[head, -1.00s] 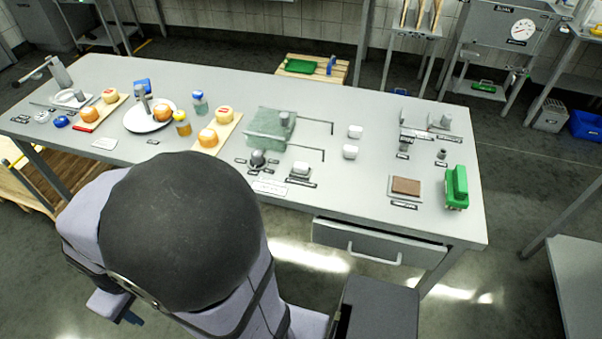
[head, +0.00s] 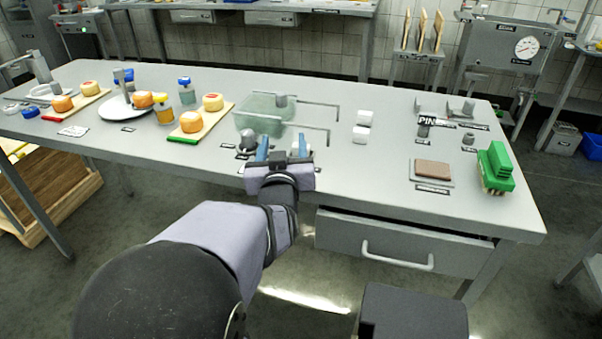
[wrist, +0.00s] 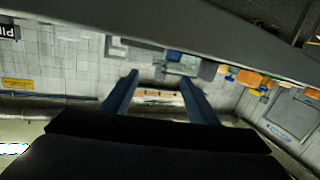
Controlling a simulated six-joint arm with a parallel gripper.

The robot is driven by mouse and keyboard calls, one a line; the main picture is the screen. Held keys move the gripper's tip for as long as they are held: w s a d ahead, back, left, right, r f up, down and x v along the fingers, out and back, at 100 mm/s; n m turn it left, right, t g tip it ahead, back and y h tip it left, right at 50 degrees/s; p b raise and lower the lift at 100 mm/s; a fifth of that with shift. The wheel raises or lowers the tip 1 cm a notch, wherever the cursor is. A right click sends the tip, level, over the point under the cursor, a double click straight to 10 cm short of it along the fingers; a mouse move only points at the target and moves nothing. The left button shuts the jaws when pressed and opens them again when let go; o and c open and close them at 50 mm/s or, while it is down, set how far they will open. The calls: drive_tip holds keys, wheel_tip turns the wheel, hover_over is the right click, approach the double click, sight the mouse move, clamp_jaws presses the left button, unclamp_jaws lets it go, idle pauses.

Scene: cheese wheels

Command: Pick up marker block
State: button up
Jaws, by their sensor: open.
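My gripper (head: 283,147) is open, its two blue fingers spread at the table's front edge, left of the drawer. The wrist view also shows the fingers (wrist: 159,80) apart, with nothing held between them. I cannot tell for certain which piece is the marker block. A small white block on a grey base stood at the front of the table in the earlier head view; my gripper now mostly hides that spot.
Boards with cheese wheels (head: 190,122) and a white plate (head: 118,108) are at left. A brown pad (head: 432,169), a green brush-like block (head: 496,168) and small grey fixtures (head: 468,139) are at right. Thin bent rods (head: 318,104) extend right from the tank.

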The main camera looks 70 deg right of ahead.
drive_tip(key=shift+s+d+f+m+h+b, duration=0.1)
drive_tip(key=shift+s+d+m+h+b, duration=0.1)
drive_tip(key=shift+s, duration=0.45)
drive_tip(key=shift+s+d+f+m+h+b, duration=0.1)
drive_tip(key=shift+s+m, duration=0.1)
drive_tip(key=shift+s, duration=0.4)
drive_tip(key=shift+s+f+m+g+b, duration=0.3)
drive_tip(key=shift+s+f+m+g, duration=0.4)
drive_tip(key=shift+s+f, duration=0.1)
drive_tip(key=shift+w+d+r+p, duration=0.15)
drive_tip(key=shift+r+p, duration=0.05)
drive_tip(key=shift+p, duration=0.45)
drive_tip(key=shift+w+d+r+p, duration=0.1)
drive_tip(key=shift+d+p, duration=0.25)
drive_tip(key=shift+p, duration=0.65)
drive_tip(key=p, duration=0.1)
drive_tip(key=d+p, duration=0.1)
drive_tip(key=shift+f+p, duration=0.2)
drive_tip(key=shift+p, duration=0.2)
drive_tip(key=shift+w+f, duration=0.1)
drive_tip(key=shift+w+d+f, duration=0.1)
drive_tip(key=shift+w+d, duration=0.1)
drive_tip(key=shift+d, duration=0.65)
drive_tip(key=shift+w+d+f, duration=0.1)
drive_tip(key=shift+w+d, duration=0.1)
drive_tip(key=shift+d, duration=0.65)
drive_tip(key=shift+w+d+f, duration=0.1)
drive_tip(key=shift+w+d, duration=0.1)
drive_tip(key=shift+d, duration=0.65)
drive_tip(key=shift+r, duration=0.1)
